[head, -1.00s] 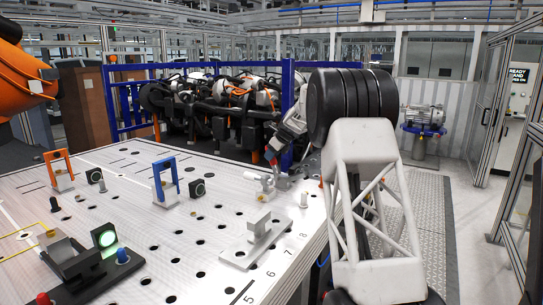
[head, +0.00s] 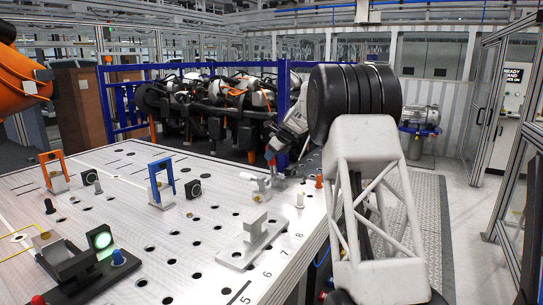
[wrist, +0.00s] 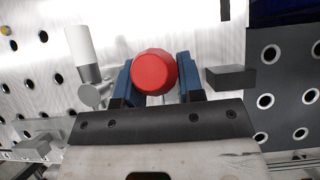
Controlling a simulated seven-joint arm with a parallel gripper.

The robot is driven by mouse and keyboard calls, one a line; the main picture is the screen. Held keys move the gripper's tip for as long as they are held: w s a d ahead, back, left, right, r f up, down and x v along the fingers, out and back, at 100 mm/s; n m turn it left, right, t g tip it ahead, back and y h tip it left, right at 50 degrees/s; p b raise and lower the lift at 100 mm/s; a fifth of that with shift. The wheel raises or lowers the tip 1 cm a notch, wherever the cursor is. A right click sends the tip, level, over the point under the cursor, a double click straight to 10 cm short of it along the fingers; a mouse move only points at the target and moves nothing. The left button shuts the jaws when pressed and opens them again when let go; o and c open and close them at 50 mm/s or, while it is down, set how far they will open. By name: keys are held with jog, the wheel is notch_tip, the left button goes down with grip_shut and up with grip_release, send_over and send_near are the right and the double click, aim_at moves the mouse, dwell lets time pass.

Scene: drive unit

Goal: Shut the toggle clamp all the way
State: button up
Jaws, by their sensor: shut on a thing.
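The toggle clamp (head: 258,181) appears as a small pale, metallic piece near the far right edge of the perforated table in the head view. My gripper (head: 273,158) is at its upper right there, small and partly hidden behind my own arm. In the wrist view my gripper (wrist: 153,85) has its two blue fingers on either side of a red, faceted grip (wrist: 154,70), shut on it. The red grip looks like the clamp's handle end. It hides whatever is beneath it, so the handle's angle and the clamp's closure cannot be told.
A white cylinder on a grey base (wrist: 82,52) stands close left of the fingers, and a dark block (wrist: 231,77) close right. A grey fixture (head: 250,243), a pale peg (head: 300,200), a blue arch (head: 161,182) and an orange arch (head: 53,171) stand on the table.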

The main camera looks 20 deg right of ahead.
jog(key=shift+s, duration=0.15)
jog(key=shift+s+d, duration=0.55)
jog(key=shift+d, duration=0.05)
jog(key=o, duration=0.7)
jog(key=shift+r, duration=0.2)
notch_tip(320, 180, up, 9)
jog(key=shift+f, duration=0.15)
dwell(0.6)
